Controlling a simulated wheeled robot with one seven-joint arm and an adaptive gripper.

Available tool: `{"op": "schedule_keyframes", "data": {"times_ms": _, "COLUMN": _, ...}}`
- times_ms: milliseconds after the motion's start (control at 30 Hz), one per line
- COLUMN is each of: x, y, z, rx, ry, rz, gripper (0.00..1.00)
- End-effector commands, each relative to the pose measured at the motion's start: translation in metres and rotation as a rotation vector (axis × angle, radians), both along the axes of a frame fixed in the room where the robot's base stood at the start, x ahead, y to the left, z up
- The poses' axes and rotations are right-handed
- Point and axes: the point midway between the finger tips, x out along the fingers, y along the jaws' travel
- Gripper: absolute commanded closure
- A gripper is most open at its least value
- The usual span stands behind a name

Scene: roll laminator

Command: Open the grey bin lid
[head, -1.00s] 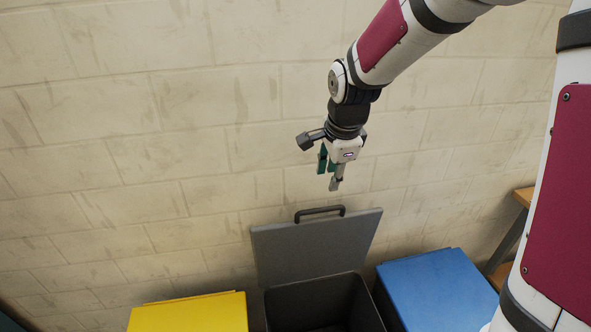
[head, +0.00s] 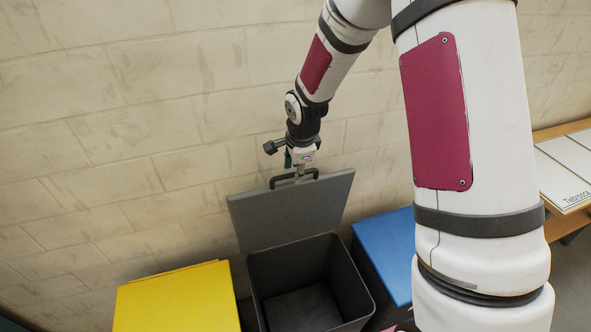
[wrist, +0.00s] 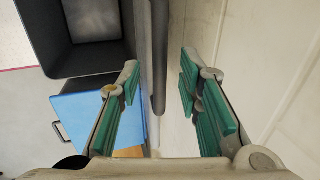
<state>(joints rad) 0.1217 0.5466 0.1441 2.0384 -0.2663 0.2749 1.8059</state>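The grey bin lid (head: 290,208) stands raised, tilted back near the wall, above the open grey bin (head: 310,268). Its dark handle (head: 293,177) is on the top edge. My gripper (head: 299,170) is at the handle in the head view, pointing down. In the wrist view my gripper (wrist: 160,80) has its green-padded fingers wide apart. The lid (wrist: 142,50) shows nearly edge-on there, and the handle bar (wrist: 158,60) runs between the fingers with a gap to the right finger. Contact with the left finger cannot be told.
A yellow bin (head: 180,300) stands left of the grey bin. A blue bin (head: 388,250) stands to its right, partly hidden by my arm. A pale block wall (head: 120,120) is close behind. A wooden table (head: 565,180) is at the right.

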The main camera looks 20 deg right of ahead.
Motion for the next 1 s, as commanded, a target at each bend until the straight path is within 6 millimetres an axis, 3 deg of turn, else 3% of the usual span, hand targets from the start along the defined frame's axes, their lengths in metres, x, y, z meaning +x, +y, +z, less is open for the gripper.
{"op": "schedule_keyframes", "data": {"times_ms": 400, "x": 0.002, "y": 0.000, "z": -0.007, "rx": 0.000, "ry": 0.000, "rz": 0.001, "gripper": 0.68}}
{"op": "schedule_keyframes", "data": {"times_ms": 533, "x": 0.002, "y": 0.000, "z": -0.007, "rx": 0.000, "ry": 0.000, "rz": 0.001, "gripper": 0.97}}
{"op": "schedule_keyframes", "data": {"times_ms": 767, "x": 0.001, "y": 0.000, "z": -0.007, "rx": 0.000, "ry": 0.000, "rz": 0.001, "gripper": 1.00}}
{"op": "schedule_keyframes", "data": {"times_ms": 867, "x": -0.009, "y": 0.001, "z": -0.008, "rx": 0.001, "ry": 0.003, "rz": 0.001, "gripper": 1.00}}
{"op": "schedule_keyframes", "data": {"times_ms": 1000, "x": -0.040, "y": 0.001, "z": -0.013, "rx": 0.001, "ry": 0.007, "rz": 0.001, "gripper": 1.00}}
